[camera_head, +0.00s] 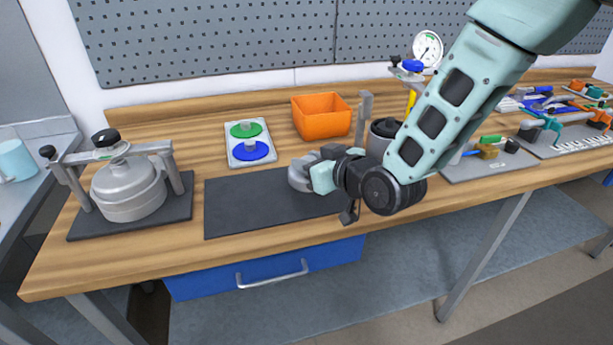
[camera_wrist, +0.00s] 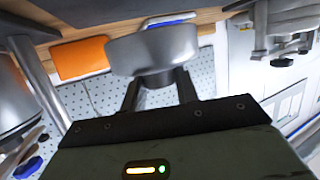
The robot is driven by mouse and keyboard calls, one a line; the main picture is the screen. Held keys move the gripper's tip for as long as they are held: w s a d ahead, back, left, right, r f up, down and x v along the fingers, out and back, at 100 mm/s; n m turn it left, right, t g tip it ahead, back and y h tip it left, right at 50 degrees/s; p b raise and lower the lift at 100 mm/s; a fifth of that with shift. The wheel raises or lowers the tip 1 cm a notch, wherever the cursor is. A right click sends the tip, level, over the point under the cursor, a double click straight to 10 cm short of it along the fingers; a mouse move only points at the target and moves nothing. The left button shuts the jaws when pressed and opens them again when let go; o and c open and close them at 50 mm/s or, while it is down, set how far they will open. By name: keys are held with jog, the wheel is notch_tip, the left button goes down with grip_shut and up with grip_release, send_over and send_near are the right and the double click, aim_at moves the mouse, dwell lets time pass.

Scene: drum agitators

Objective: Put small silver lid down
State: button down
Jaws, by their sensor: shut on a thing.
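The small silver lid (camera_head: 298,178) is a round grey metal piece at the right part of the dark mat (camera_head: 245,210) in the head view. My gripper (camera_head: 318,172) is shut on it from the right. In the wrist view, the lid (camera_wrist: 150,50) shows large and close, with the two dark fingers of my gripper (camera_wrist: 160,82) closed on its narrower knob. I cannot tell whether the lid touches the mat or hangs just above it. My arm hides part of the drum on the right.
A clamped silver drum (camera_head: 130,190) stands at the left. A tray (camera_head: 250,152) with green and blue discs and an orange bin (camera_head: 321,115) are behind the mat. Another drum (camera_head: 383,135) is behind my arm. The mat's left and middle are clear.

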jog(key=shift+f, duration=2.05)
jog(key=shift+f, duration=0.15)
jog(key=c, duration=1.1)
grip_release()
jog(key=shift+o, duration=0.2)
